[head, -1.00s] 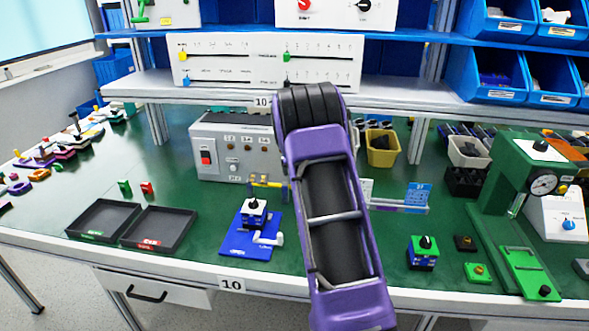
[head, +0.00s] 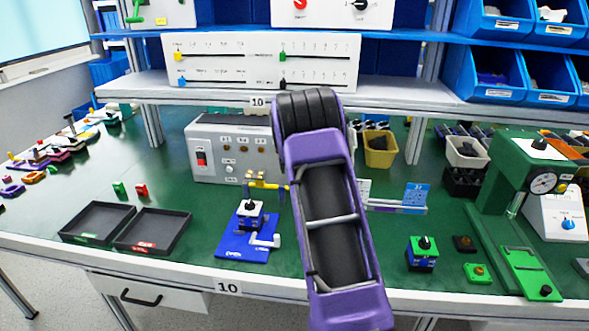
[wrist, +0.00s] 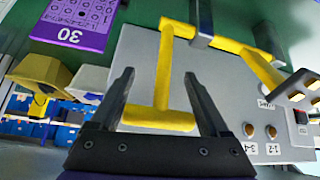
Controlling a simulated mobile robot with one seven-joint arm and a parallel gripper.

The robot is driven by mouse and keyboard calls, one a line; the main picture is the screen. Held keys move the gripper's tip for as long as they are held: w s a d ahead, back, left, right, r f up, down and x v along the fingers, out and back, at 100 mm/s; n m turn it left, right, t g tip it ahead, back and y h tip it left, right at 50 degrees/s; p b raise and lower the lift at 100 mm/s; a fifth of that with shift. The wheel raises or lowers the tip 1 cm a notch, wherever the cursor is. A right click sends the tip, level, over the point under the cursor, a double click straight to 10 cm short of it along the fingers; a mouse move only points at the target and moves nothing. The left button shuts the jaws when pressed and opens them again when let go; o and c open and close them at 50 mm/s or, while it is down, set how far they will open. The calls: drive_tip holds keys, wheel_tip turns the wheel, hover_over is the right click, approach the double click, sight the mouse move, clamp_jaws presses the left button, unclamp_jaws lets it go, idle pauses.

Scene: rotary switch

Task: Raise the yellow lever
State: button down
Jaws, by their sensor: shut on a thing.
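The yellow lever (head: 265,184) shows in the head view in front of the grey control box, left of my arm, just above the small switch block on the blue plate. In the wrist view the yellow lever (wrist: 163,80) has a long arm and a crossbar handle at its end. In the head view my purple arm hides my gripper and part of the lever.
The grey control box (head: 222,150) with a red switch stands behind the lever. The blue plate (head: 233,243) with its switch block lies close in front. Black trays (head: 152,232) are at left, a green press (head: 505,180) at right. A shelf (head: 215,90) runs above.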

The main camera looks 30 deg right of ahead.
drive_tip(key=shift+s+d+f, duration=0.2)
drive_tip(key=shift+s+f, duration=0.15)
drive_tip(key=shift+f, duration=0.2)
drive_tip(key=shift+c, duration=1.1)
unclamp_jaws()
drive_tip(key=shift+o, duration=1.1)
drive_tip(key=shift+w, duration=0.1)
drive_tip(key=shift+w+a+r, duration=0.1)
drive_tip(key=shift+r, duration=0.15)
drive_tip(key=v, duration=1.7)
drive_tip(key=shift+r, duration=0.2)
